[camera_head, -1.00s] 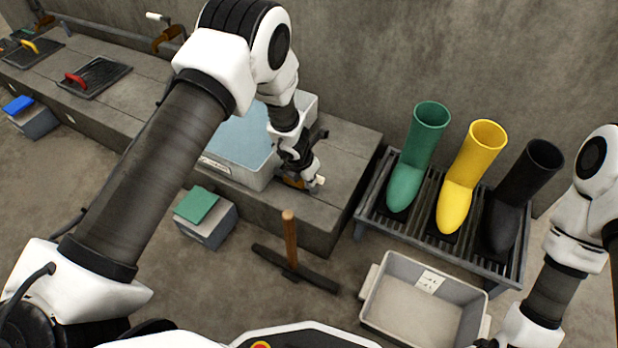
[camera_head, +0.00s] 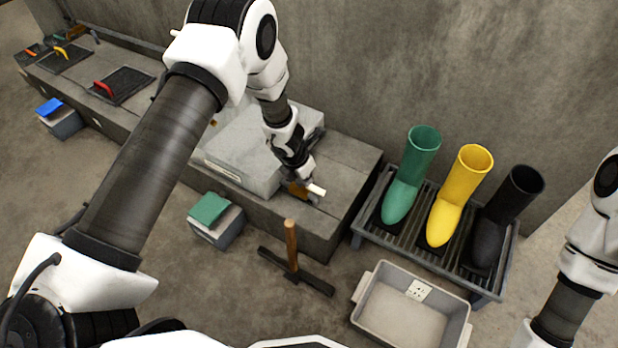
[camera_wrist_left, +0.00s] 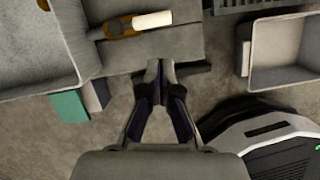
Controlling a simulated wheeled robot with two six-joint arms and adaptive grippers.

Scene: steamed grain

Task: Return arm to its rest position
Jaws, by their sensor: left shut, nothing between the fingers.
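My left arm reaches from the left across the head view. My left gripper (camera_head: 303,176) hangs over the right part of the grey bench, beside the grey basin (camera_head: 243,180). In the left wrist view its fingers (camera_wrist_left: 160,72) are together with nothing between them. A tool with a brown and white handle (camera_head: 316,190) lies on the bench close to the gripper; in the left wrist view it (camera_wrist_left: 139,24) lies apart from the fingertips. My right arm shows at the right edge of the head view, with its gripper out of view.
A rack (camera_head: 362,230) holds green (camera_head: 408,176), yellow (camera_head: 459,196) and black (camera_head: 503,222) boots. A box with a green top (camera_head: 209,209) stands before the bench.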

